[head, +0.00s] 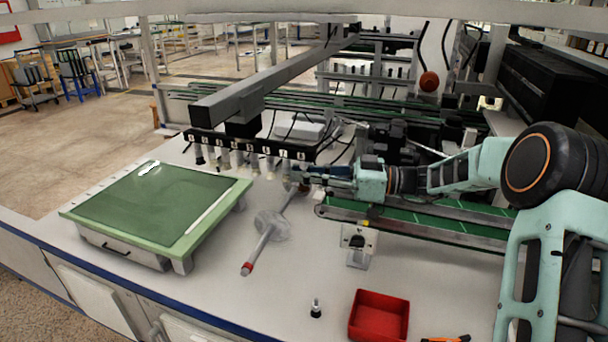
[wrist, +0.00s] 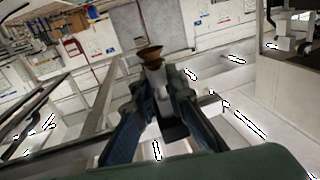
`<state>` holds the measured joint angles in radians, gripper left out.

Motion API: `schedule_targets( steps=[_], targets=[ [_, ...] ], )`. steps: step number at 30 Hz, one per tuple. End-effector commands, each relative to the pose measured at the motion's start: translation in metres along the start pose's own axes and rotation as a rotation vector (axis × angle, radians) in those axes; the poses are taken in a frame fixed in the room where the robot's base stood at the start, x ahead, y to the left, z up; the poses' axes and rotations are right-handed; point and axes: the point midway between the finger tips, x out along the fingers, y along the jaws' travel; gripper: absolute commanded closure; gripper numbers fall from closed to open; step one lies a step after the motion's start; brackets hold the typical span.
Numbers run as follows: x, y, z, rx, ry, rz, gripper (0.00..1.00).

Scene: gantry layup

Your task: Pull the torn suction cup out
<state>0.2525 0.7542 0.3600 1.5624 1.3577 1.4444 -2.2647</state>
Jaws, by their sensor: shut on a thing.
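My gripper (head: 308,178) is near the right end of a row of pale suction cups (head: 222,155) under a black bar with white labels (head: 250,145). In the wrist view my gripper (wrist: 163,105) has its two dark fingers closed on a suction cup (wrist: 152,58) with a grey body and an amber-brown lip, which sticks out past the fingertips. I cannot tell whether this cup still touches the bar, and no tear can be made out. A small dark cup with a metal stem (head: 316,309) stands upright on the table.
A red bin (head: 379,316) stands at the table's front right. A green-topped layup board (head: 155,205) is at the left. A green-edged conveyor (head: 420,222) runs beneath my arm. The table's front middle is mostly clear.

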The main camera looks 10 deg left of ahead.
Motion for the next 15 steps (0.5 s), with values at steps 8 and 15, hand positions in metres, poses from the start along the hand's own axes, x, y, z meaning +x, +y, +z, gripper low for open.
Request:
schedule_targets(
  steps=[8, 15],
  targets=[
    [0.0001, 0.0, 0.0061, -0.001, 0.0, 0.0, 1.0],
    [0.0001, 0.0, 0.0104, -0.001, 0.0, 0.0, 1.0]
  ],
)
